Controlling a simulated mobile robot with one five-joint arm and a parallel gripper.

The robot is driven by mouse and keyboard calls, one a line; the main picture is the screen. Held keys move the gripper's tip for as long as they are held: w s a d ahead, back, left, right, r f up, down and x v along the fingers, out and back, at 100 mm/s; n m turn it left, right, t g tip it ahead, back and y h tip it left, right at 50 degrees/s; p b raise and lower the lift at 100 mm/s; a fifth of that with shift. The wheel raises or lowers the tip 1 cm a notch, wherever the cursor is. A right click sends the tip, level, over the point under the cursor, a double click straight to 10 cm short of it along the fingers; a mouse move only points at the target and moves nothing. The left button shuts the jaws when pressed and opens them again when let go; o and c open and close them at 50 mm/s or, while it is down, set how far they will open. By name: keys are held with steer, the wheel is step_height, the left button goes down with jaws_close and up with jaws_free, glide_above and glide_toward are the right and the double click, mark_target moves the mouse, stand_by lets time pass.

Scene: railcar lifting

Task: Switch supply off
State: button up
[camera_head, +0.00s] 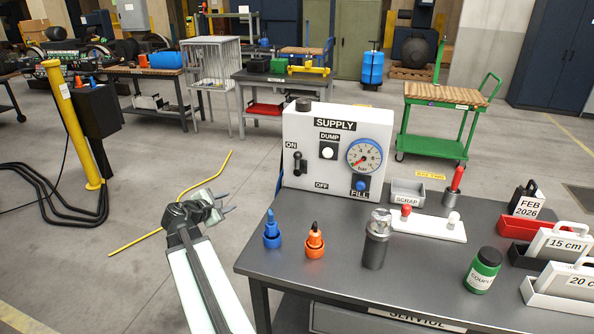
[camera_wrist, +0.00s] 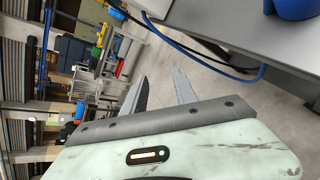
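The white supply box (camera_head: 337,125) stands at the back left of the dark service bench. Its black lever (camera_head: 299,163) is on the left of the front face, with its knob up near the ON label; the OFF label is lower right of it. A white DUMP button (camera_head: 327,152), a round bar gauge (camera_head: 364,156) and a blue FILL button (camera_head: 361,184) share the face. My gripper (camera_head: 228,201) is left of the box, off the bench's edge, apart from the lever. In the wrist view its two fingers (camera_wrist: 160,76) are spread with nothing between them.
Blue (camera_head: 272,236) and orange (camera_head: 315,243) fittings and a metal cylinder (camera_head: 375,245) stand on the bench before the box. A yellow post (camera_head: 75,125) and black hoses are at left. The floor left of the bench is mostly free.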

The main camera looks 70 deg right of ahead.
mark_target(297, 161)
steer(key=s+d+r+n+g+h+b, duration=0.15)
steer(key=s+d+r+n, duration=0.25)
steer(key=s+d, duration=0.4)
steer(key=s+d+r+n+g+h+b, duration=0.1)
steer(key=s+d+r+n+h, duration=0.25)
steer(key=s+d, duration=0.45)
steer(key=shift+n, duration=0.45)
steer(key=d, duration=0.5)
steer(key=s+d, duration=0.1)
steer(key=d, duration=0.1)
steer(key=shift+d+f+p, duration=0.15)
steer(key=shift+f+p, duration=0.1)
steer(key=shift+p, duration=0.05)
jaws_close()
